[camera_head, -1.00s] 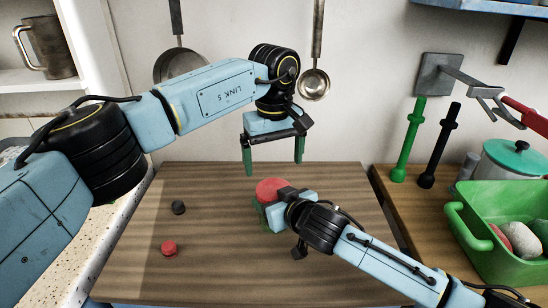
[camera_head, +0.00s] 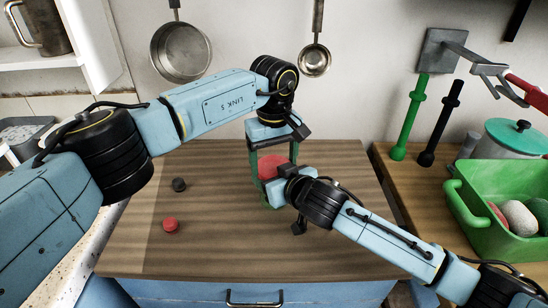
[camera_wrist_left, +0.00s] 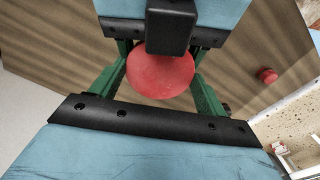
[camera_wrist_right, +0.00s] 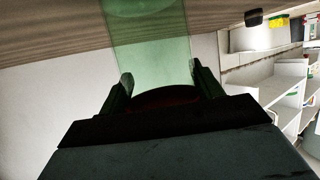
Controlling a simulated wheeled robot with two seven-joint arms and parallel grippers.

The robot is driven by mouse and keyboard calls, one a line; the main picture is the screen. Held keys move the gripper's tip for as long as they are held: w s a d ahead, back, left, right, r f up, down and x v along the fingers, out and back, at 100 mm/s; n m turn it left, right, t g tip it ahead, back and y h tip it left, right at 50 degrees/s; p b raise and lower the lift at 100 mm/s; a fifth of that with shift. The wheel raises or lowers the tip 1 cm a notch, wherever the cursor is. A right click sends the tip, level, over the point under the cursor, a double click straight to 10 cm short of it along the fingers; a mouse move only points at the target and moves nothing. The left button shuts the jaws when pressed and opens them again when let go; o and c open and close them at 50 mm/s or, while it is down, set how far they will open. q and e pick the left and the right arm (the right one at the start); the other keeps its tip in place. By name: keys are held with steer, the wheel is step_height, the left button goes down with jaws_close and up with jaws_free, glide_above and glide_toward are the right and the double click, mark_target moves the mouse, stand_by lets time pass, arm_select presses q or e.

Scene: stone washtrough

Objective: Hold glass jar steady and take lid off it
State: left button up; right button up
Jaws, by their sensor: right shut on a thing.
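The green glass jar (camera_head: 269,196) stands on the wooden worktop with its round red lid (camera_head: 272,163) on top. In the right wrist view the clear green jar (camera_wrist_right: 150,45) fills the space beyond the fingers. My right gripper (camera_head: 277,186) is shut on the jar from the right side. My left gripper (camera_head: 270,174) points down from above, its green fingers on either side of the lid. In the left wrist view the lid (camera_wrist_left: 160,75) lies between the open fingers; whether they touch it is hard to tell.
A small red piece (camera_head: 170,225) and a small dark piece (camera_head: 179,184) lie on the worktop (camera_head: 220,250) left of the jar. A green basin (camera_head: 480,225) with several rounded things stands at right. Pans (camera_head: 180,52) hang behind. The worktop's front is clear.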

arm_select(q)
steer(key=c, duration=0.4)
steer(key=shift+n, duration=1.7)
steer(key=o, duration=1)
steer(key=shift+o, duration=0.2)
steer(key=shift+r, duration=0.1)
